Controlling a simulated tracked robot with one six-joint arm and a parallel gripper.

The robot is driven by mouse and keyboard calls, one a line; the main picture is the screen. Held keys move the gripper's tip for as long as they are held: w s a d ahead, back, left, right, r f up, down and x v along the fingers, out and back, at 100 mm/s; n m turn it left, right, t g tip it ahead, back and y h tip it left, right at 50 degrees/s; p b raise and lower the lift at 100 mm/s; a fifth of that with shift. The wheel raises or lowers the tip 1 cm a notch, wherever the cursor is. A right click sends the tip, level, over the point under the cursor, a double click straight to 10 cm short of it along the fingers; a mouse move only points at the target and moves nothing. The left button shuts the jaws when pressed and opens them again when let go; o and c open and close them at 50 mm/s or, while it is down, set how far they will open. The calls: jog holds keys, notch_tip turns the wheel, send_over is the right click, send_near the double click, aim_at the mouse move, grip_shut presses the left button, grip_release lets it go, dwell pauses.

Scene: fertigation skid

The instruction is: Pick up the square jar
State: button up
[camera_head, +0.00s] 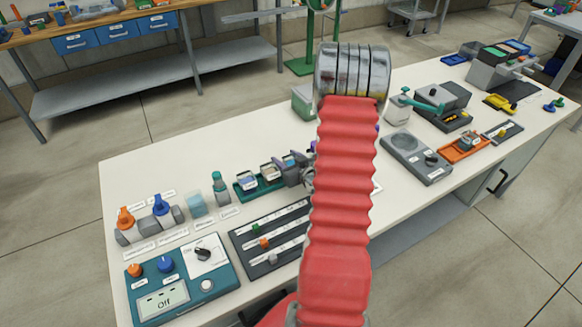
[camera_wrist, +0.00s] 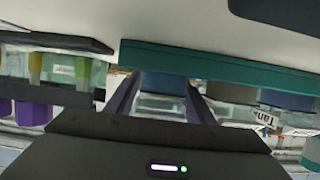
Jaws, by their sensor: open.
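A green tray (camera_head: 243,190) on the white bench holds a row of small clear square jars (camera_head: 268,172) with coloured contents. My gripper (camera_head: 294,170) is low at the tray's right end, partly hidden by my red arm. The wrist view appears upside down, with the teal tray edge (camera_wrist: 235,66) above the jars. There my open gripper (camera_wrist: 163,95) has one dark finger on each side of a clear square jar (camera_wrist: 160,104). I cannot tell whether the fingers touch it. More jars (camera_wrist: 232,93) stand to the right, one with a label partly reading "Tan".
A slider panel (camera_head: 268,245) and a teal control box (camera_head: 180,283) lie in front. A green-capped bottle (camera_head: 220,187) and a pale blue block (camera_head: 195,204) stand left of the tray. A grey scale (camera_head: 415,160) is on the right. My arm hides the bench's middle.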

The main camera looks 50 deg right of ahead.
jog(key=shift+c, duration=0.2)
dwell(0.3)
jog(key=c, duration=0.8)
jog(key=shift+r, duration=0.1)
notch_tip(320, 180, up, 10)
dwell(0.6)
dwell(0.5)
